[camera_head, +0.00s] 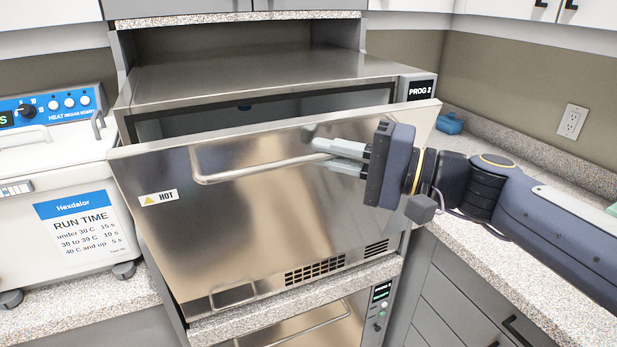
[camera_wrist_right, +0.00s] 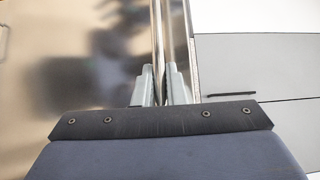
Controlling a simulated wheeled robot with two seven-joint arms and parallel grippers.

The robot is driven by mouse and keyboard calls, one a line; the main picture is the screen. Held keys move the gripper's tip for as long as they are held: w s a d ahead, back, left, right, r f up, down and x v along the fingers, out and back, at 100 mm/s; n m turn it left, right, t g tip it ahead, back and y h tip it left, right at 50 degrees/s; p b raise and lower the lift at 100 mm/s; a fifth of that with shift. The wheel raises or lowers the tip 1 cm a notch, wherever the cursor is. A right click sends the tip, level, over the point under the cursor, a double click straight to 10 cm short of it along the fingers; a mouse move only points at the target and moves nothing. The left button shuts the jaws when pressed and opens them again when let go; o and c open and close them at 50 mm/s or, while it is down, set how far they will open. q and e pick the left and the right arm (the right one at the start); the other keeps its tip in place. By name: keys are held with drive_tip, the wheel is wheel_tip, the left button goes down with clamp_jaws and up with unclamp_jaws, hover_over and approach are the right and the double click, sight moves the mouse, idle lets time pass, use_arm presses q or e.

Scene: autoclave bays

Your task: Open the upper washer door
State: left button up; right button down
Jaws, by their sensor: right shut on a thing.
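The upper washer door (camera_head: 270,215) is a steel panel with a yellow-and-white HOT label, tilted outward at its top so a dark gap shows above it. Its bar handle (camera_head: 250,172) runs across the upper part of the door. My right gripper (camera_head: 325,152) comes in from the right and is shut on the right end of the handle. In the right wrist view the bar (camera_wrist_right: 162,50) runs between the two fingers (camera_wrist_right: 162,88), with the door's steel face beside it. My left gripper is not in view.
A lower washer (camera_head: 310,325) with its own handle sits beneath. A white machine (camera_head: 65,200) with a RUN TIME label stands at the left. A speckled counter (camera_head: 500,265) over grey drawers lies at the right, with a small blue box (camera_head: 450,123) at the back.

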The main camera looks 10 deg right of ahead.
drive_tip(key=s+d+f+n+y+b, duration=0.25)
drive_tip(key=s+f+b, duration=0.65)
drive_tip(key=b, duration=0.7)
drive_tip(key=s+d+f+n+y+b, duration=0.3)
drive_tip(key=s+f+b, duration=0.6)
drive_tip(key=b, duration=0.7)
drive_tip(key=s+d+f+n+b, duration=0.1)
drive_tip(key=s+f+b, duration=0.1)
drive_tip(key=f, duration=0.9)
drive_tip(key=s+d+f+n+b, duration=0.1)
drive_tip(key=s+f+b, duration=0.1)
drive_tip(key=f, duration=0.9)
drive_tip(key=shift+s+g+b, duration=0.2)
drive_tip(key=shift+g+b, duration=0.2)
drive_tip(key=shift+b, duration=0.35)
drive_tip(key=c, duration=1.7)
unclamp_jaws()
